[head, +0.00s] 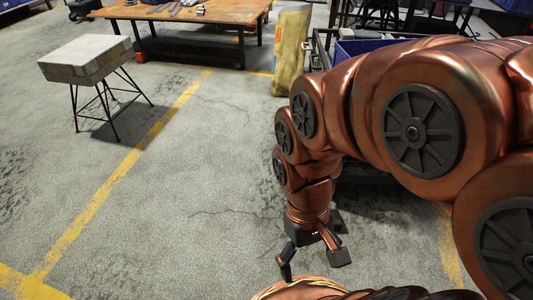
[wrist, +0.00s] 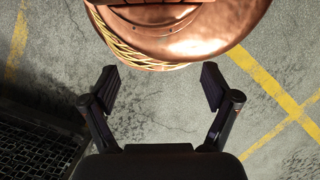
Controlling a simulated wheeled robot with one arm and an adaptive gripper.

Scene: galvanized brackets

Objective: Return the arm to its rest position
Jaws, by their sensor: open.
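My copper-coloured arm reaches in from the right of the head view and bends down in the middle. My gripper (head: 312,265) hangs at its end, pointing down over the grey concrete floor. In the wrist view my gripper (wrist: 158,88) shows its two dark fingers spread wide apart. Nothing is between them but bare floor and part of my own copper body beyond the fingertips. My gripper holds nothing.
A stool with a pale block top (head: 86,58) stands at the upper left. A wooden workbench (head: 225,12) with small parts is at the back. A worn yellow post (head: 291,50) and a blue bin (head: 372,46) are behind my arm. Dark mesh (wrist: 35,140) lies lower left. Open floor lies left.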

